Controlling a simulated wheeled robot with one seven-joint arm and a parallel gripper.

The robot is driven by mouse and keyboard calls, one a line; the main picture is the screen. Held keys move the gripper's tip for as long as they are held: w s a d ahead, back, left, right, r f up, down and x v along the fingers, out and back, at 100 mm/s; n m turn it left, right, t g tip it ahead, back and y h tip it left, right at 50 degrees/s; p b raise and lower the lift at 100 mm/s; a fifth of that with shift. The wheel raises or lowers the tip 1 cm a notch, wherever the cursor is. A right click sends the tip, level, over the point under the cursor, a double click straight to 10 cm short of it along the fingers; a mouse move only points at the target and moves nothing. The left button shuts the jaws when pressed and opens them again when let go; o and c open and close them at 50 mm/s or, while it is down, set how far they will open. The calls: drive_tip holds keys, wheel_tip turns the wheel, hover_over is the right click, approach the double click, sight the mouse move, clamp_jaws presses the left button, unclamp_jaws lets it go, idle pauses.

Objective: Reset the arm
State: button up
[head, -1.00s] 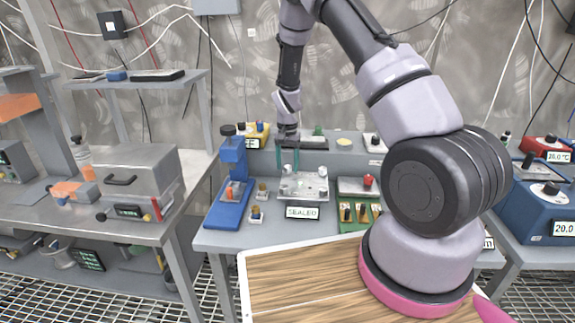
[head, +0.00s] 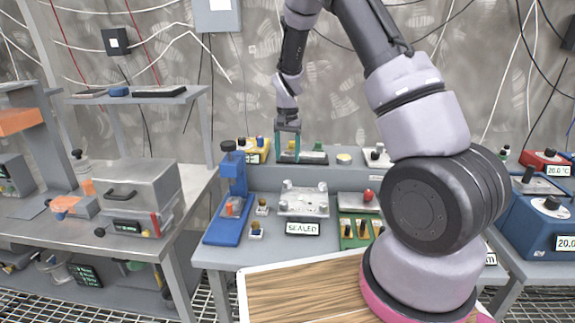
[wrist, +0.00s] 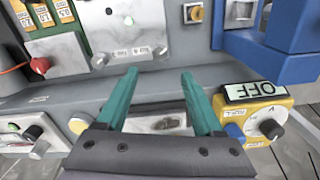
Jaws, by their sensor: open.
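No held object shows.
A blue press (head: 232,200) stands left of the plate, and a green board (head: 356,232) lies to its right. A yellow box with an "OFF" display (wrist: 262,115) sits near the fingers. A steel box (head: 139,195) stands on the left table. Open air surrounds the raised arm.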

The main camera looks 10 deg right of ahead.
drive_tip(key=shift+r, duration=0.25)
drive_tip(key=shift+r, duration=0.1)
drive_tip(key=s+d+r+t+y, duration=0.15)
drive_tip(key=s+r, duration=0.35)
drive_tip(key=r, duration=0.6)
drive_tip(key=s+d+r+t+y, duration=0.1)
drive_tip(key=s+d+r+t, duration=0.1)
drive_tip(key=s+r, duration=0.65)
drive_tip(key=s+d+r+n+t, duration=0.1)
drive_tip(key=s+r+t, duration=0.1)
drive_tip(key=s+r, duration=0.3)
drive_tip(key=s+d+r+n+t, duration=0.1)
drive_tip(key=s+r, duration=0.5)
drive_tip(key=s, duration=0.6)
drive_tip(key=shift+t, duration=0.35)
drive_tip(key=shift+w+r+h, duration=0.1)
drive_tip(key=shift+h, duration=0.15)
